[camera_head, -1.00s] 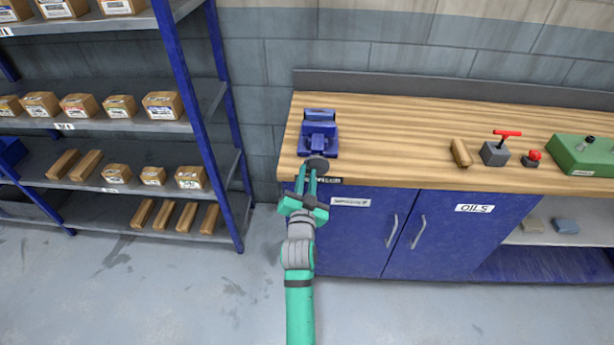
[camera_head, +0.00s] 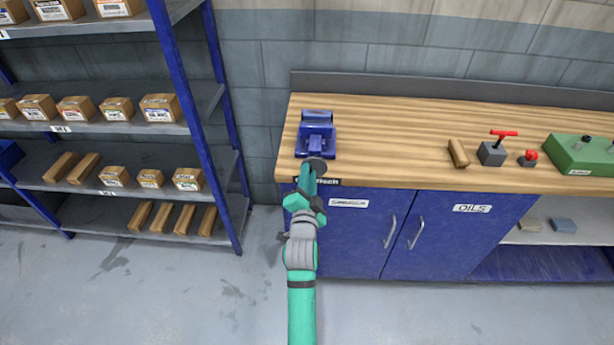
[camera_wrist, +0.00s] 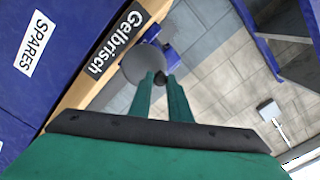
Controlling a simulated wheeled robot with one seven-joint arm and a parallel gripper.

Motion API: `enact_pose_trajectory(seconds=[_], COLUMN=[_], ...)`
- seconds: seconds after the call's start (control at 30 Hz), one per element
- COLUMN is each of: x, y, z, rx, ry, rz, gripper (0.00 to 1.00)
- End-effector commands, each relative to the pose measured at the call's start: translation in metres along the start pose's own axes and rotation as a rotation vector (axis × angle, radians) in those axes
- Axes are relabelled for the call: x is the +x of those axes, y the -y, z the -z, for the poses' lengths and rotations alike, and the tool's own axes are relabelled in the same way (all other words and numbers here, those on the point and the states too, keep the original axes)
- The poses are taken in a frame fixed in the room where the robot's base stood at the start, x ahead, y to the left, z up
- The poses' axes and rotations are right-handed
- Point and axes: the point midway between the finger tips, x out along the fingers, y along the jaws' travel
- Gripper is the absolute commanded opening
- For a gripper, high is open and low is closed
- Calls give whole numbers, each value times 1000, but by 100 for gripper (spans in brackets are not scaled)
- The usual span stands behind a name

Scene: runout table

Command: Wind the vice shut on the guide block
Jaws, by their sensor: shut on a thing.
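The blue vice (camera_head: 317,128) stands at the left end of the wooden bench top. Its dark round handwheel (camera_head: 316,163) faces the bench's front edge. In the wrist view the grey handwheel (camera_wrist: 140,64) is just beyond my fingertips, with part of the blue vice (camera_wrist: 168,52) behind it. My gripper (camera_head: 313,172) reaches up from the front and is shut on the handwheel at its dark part between the fingertips. It is turned nearly edge-on in the head view. I cannot make out a guide block between the vice jaws.
A wooden block (camera_head: 458,153), a grey block with a red T-handle (camera_head: 492,153), a red knob (camera_head: 530,157) and a green box (camera_head: 580,154) are on the bench (camera_head: 395,145) to the right. A shelf rack (camera_head: 200,120) with boxes stands left. The bench between is clear.

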Motion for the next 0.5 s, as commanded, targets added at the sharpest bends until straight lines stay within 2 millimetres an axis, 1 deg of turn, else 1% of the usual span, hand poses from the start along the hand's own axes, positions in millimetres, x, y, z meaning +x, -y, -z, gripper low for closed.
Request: enact_pose_trajectory(seconds=[0.1, 0.17, 0.5], x=[0, 0, 0], y=[-1, -1, -2], z=[3, 4, 5], rx=[102, 131, 162], ry=[1, 1, 0], rz=[-1, -1, -1], gripper=[0, 0, 0])
